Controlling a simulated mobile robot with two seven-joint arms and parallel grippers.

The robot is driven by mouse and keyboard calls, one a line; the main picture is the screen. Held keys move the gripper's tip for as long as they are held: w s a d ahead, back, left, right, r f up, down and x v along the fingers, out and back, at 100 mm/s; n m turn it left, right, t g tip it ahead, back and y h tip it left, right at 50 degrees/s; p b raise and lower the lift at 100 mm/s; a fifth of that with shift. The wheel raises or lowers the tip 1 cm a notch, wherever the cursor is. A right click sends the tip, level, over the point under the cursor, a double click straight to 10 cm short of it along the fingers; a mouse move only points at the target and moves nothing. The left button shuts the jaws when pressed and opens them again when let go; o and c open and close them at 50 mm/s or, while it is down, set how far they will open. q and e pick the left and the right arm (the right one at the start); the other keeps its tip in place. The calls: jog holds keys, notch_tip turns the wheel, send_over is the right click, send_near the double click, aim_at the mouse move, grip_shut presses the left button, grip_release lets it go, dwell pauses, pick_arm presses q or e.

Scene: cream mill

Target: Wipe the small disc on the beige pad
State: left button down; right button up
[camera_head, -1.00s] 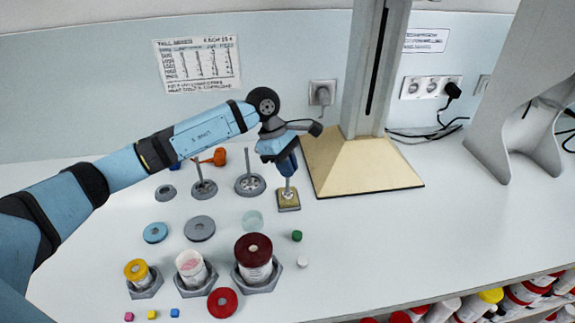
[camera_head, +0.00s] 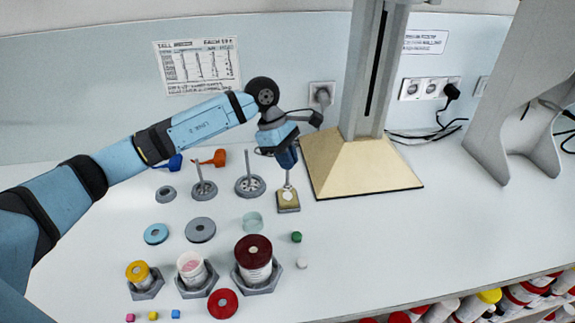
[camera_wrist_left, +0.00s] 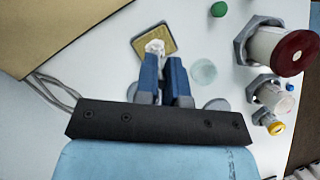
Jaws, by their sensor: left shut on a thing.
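The beige pad (camera_head: 288,207) is a small block on the bench by the column's beige base; it also shows in the wrist view (camera_wrist_left: 167,37). My left gripper (camera_head: 287,166) is above it, pointing down, shut on a thin upright grey stem. The small disc (camera_head: 287,196), pale, is at the stem's lower end over the pad. In the wrist view the disc (camera_wrist_left: 155,47) shows whitish just beyond the fingertips (camera_wrist_left: 163,62). Whether it touches the pad or hovers just above it, I cannot tell. My right gripper is not in view.
Two larger stemmed discs (camera_head: 250,186) (camera_head: 203,189) stand left of the pad. An orange funnel-like thing (camera_head: 217,158) is behind them. Jars in grey hexagonal holders (camera_head: 258,282) stand in front. The beige column base (camera_head: 360,168) is close on the right.

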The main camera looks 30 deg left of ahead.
pick_arm(q)
jog(key=shift+r+p, duration=0.45)
jog(key=shift+r, duration=1.05)
jog(key=shift+d, duration=0.15)
